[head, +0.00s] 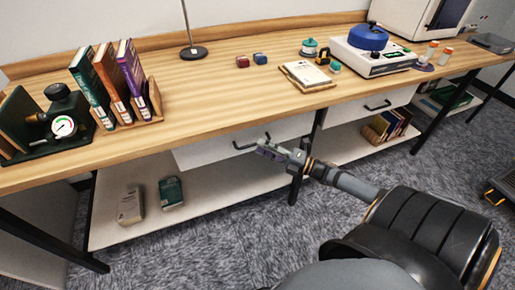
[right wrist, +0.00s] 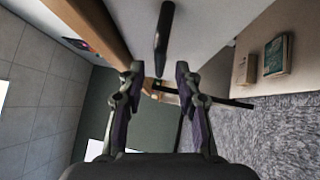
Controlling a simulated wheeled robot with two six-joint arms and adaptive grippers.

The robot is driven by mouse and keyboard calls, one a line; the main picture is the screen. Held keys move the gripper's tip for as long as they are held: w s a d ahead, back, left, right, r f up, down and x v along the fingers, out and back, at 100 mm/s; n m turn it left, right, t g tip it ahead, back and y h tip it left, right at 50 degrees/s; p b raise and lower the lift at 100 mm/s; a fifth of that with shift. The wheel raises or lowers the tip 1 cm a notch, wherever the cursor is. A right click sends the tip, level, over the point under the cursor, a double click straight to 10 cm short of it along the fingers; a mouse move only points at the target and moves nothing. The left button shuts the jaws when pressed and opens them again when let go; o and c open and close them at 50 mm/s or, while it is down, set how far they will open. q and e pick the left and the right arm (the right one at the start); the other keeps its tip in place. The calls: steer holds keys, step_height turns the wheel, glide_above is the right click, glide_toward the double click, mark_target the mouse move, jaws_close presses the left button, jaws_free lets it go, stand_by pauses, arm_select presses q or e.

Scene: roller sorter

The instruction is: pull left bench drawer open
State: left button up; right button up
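The left bench drawer (head: 205,152) has a white front under the wooden bench top, with no clear gap showing. Its dark bar handle (head: 246,147) sits toward the right of that front. My right gripper (head: 268,150) is at the handle's front right and hides part of it. In the right wrist view, the fingers of my right gripper (right wrist: 157,82) are spread with nothing between the tips. The handle (right wrist: 163,40) lies ahead of the gap between them, against the white drawer front (right wrist: 207,28). Contact with the handle cannot be told. My left gripper is out of view.
The bench top (head: 215,105) carries books (head: 110,80), a lamp stand (head: 193,52) and a device with a blue top (head: 370,50). A lower shelf (head: 225,185) holds two boxes or books. A dark bench leg (head: 297,185) stands beside my gripper. The right drawer (head: 350,112) looks shut.

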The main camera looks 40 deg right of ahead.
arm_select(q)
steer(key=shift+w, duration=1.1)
arm_select(e)
steer(key=shift+x, duration=1.25)
steer(key=shift+c, duration=0.3)
jaws_close()
